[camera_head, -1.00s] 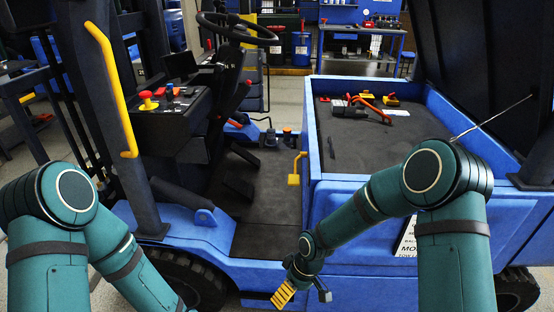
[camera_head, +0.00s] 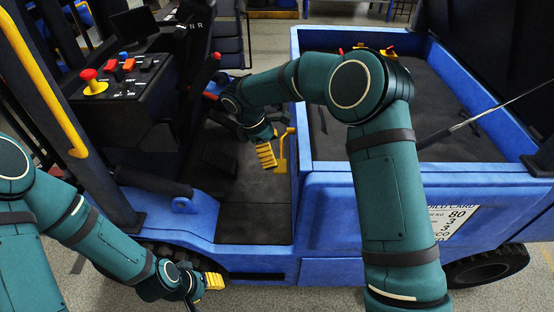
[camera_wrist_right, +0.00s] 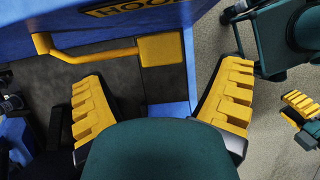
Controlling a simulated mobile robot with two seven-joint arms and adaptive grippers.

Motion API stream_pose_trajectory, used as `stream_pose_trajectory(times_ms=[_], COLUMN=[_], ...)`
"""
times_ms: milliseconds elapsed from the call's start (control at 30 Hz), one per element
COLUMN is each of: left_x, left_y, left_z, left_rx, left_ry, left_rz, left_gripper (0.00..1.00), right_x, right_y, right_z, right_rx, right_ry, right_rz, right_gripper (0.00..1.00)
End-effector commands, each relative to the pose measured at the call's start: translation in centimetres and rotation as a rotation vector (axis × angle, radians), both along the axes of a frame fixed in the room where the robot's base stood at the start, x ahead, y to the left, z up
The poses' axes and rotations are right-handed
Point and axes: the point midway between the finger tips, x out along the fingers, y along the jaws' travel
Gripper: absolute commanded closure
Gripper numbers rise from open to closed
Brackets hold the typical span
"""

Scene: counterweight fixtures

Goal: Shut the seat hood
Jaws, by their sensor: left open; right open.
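The seat hood (camera_head: 480,45) appears to be the dark raised panel at the upper right in the head view, with a thin strut (camera_head: 490,112) below it. It stands open over the blue seat box (camera_head: 335,180). A yellow lever (camera_head: 283,152) sits at the box's left edge; in the right wrist view its flat yellow pad (camera_wrist_right: 160,49) lies ahead of the fingers, under a partly seen "HOOD" label. My right gripper (camera_head: 266,155) is open beside the lever, with nothing between its fingers (camera_wrist_right: 163,100). My left gripper (camera_head: 206,284) is open and low, in front of the truck step.
A console (camera_head: 120,75) with red and yellow knobs stands at the left, near a yellow grab rail (camera_head: 45,75). Red and yellow items show at the box's far end, partly hidden by my right arm. A wheel (camera_head: 487,267) is at the lower right.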

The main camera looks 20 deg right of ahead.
Motion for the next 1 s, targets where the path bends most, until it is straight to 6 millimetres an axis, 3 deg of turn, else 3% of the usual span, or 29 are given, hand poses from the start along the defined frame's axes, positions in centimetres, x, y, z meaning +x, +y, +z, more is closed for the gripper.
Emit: stream_pose_trajectory(times_ms=[100, 300, 700, 767, 933, 1000], left_x=[0.1, 0.2, 0.2, 0.2, 0.2, 0.2], left_y=[0.0, 0.0, 0.0, 0.0, 0.0, 0.0], left_z=[-0.5, -1.0, -1.0, -1.0, -1.0, -1.0], left_rx=[0.000, 0.001, 0.001, 0.001, 0.001, 0.001], left_ry=[-0.002, -0.004, -0.006, -0.006, -0.006, -0.006], left_rz=[0.001, 0.000, 0.001, 0.001, 0.001, 0.001], left_gripper=[0.53, 0.53, 0.53, 0.53, 0.53, 0.53], right_x=[-0.3, -0.5, -0.6, -0.6, -0.6, -0.6], right_y=[-0.7, -1.6, -1.9, -1.9, -1.9, -1.9], right_z=[-2.1, -4.2, -5.0, -5.0, -5.0, -5.0], right_rx=[0.000, 0.001, 0.002, 0.002, 0.001, 0.001], right_ry=[0.004, 0.001, 0.000, 0.000, 0.000, 0.000], right_rz=[-0.001, -0.001, -0.001, -0.001, -0.001, -0.001], right_gripper=[0.09, 0.09, 0.09, 0.25, 0.85, 0.89])
